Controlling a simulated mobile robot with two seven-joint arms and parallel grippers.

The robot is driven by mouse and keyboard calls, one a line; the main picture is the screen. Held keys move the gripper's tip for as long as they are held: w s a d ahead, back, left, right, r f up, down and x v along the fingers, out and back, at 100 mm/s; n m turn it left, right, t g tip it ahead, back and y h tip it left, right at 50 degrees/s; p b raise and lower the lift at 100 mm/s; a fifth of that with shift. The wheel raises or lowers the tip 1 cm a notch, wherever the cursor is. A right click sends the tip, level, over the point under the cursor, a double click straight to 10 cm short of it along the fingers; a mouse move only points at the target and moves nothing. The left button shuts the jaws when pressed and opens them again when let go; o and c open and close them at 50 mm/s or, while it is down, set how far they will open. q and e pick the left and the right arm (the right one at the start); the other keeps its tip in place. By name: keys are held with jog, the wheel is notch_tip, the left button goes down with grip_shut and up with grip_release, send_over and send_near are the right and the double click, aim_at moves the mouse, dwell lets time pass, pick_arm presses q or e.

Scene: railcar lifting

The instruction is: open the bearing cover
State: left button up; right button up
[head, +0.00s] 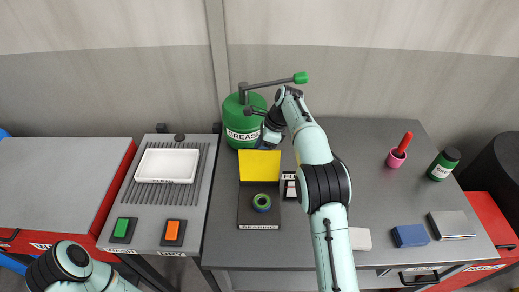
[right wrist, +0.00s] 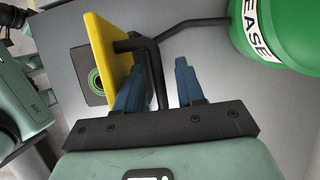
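The yellow bearing cover (head: 260,165) stands raised at the back of the dark bearing base (head: 258,220). A bearing with a green ring (head: 262,202) lies exposed in front of it. In the right wrist view the cover (right wrist: 106,60) shows nearly edge-on, with a black bent handle (right wrist: 155,75) on its back. My right gripper (right wrist: 160,70) is behind the cover with its fingers apart. The handle runs between them, nearer the left finger, with a gap to the right finger. In the head view my right gripper (head: 268,143) is partly hidden. My left gripper is out of view.
A green grease can (head: 238,122) with a lever stands close behind the cover. My right arm crosses the dark table. A white tray (head: 167,165) and two switches lie on the left bench.

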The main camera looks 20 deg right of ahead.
jog(key=v, duration=0.6)
jog(key=shift+d+r, duration=0.2)
jog(key=shift+r, duration=0.2)
